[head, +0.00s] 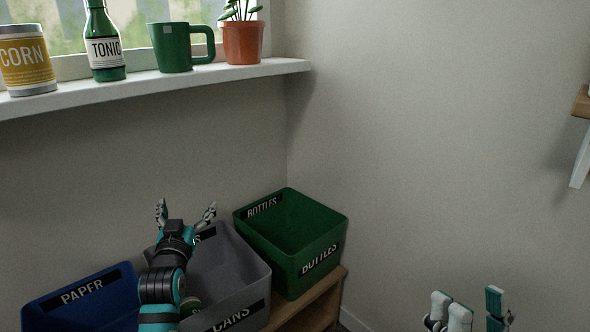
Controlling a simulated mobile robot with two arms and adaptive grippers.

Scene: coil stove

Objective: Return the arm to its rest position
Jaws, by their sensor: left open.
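My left gripper (186,210) is in the head view at lower left, its two fingers spread apart and pointing up. Nothing shows between them. Its teal and black arm rises from the bottom edge and hides part of the grey CANS bin (245,277). My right gripper (474,306) shows at the bottom edge on the right, its fingers apart with nothing visible between them. The rest of the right arm is out of view.
A blue PAPER bin (110,306) and a green BOTTLES bin (322,240) flank the grey one on a wooden bench (318,308). The windowsill (200,78) above holds a corn can (27,65), tonic bottle (105,50), green mug (173,48) and potted plant (242,43).

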